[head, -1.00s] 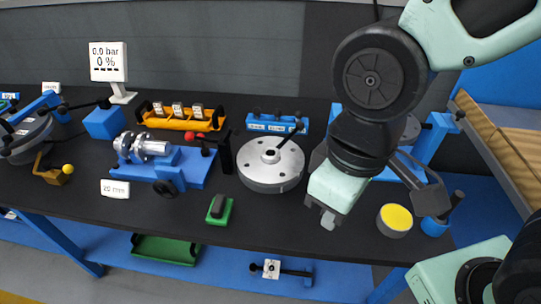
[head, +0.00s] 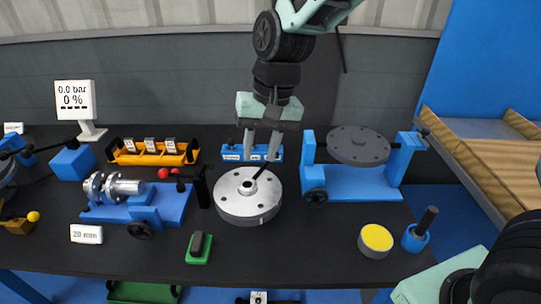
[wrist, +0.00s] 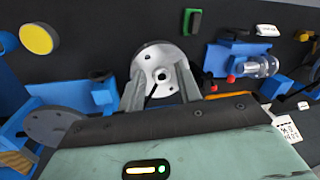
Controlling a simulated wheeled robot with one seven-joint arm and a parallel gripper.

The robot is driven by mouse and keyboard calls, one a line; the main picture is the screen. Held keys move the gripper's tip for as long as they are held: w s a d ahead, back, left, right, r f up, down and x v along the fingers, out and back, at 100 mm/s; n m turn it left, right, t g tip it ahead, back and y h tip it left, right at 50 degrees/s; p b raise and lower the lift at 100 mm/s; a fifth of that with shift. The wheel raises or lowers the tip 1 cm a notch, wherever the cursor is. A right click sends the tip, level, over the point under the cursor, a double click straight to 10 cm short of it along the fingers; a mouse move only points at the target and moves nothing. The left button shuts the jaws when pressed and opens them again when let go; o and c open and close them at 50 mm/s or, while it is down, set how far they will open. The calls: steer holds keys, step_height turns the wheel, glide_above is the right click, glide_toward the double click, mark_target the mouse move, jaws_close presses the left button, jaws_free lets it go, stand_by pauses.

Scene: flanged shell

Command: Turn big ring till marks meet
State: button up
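A wide silver round flange (head: 232,207) with a ring of bolt holes lies flat on the black bench, with a raised hub and a dark centre hole. It also shows in the wrist view (wrist: 150,62). A thin black rod slants up from near its hub. I cannot make out alignment marks on it at this size. My gripper (head: 258,158) hangs pointing down above the flange's far side, fingers spread with nothing held. In the wrist view the two fingers (wrist: 161,98) stand apart with the flange beyond them; I cannot tell whether they touch it.
A blue stand with a dark grey disc (head: 358,146) is right of the flange. A blue fixture (head: 170,205) with a metal shaft is left. A green block (head: 199,248), yellow-topped cylinder (head: 375,240) and blue cup (head: 416,238) stand near the front. Bare bench lies before the flange.

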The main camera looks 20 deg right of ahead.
steer(key=w+d+f+m+t, duration=0.15)
steer(key=w+d+m, duration=0.35)
steer(key=w, duration=0.5)
steer(key=w+d+f+m, duration=0.2)
steer(key=w+d+m, duration=0.1)
steer(key=w+d, duration=0.55)
steer(key=shift+h, duration=0.3)
steer(key=p+x, duration=0.1)
steer(key=x, duration=0.4)
steer(key=a+p+x, duration=0.1)
steer(key=p+x, duration=0.1)
steer(key=x, duration=0.4)
steer(key=w+p+x, duration=0.1)
steer(key=p+x, duration=0.1)
steer(key=x, duration=0.4)
steer(key=shift+w+a, duration=0.1)
steer(key=shift+a, duration=0.15)
jaws_close()
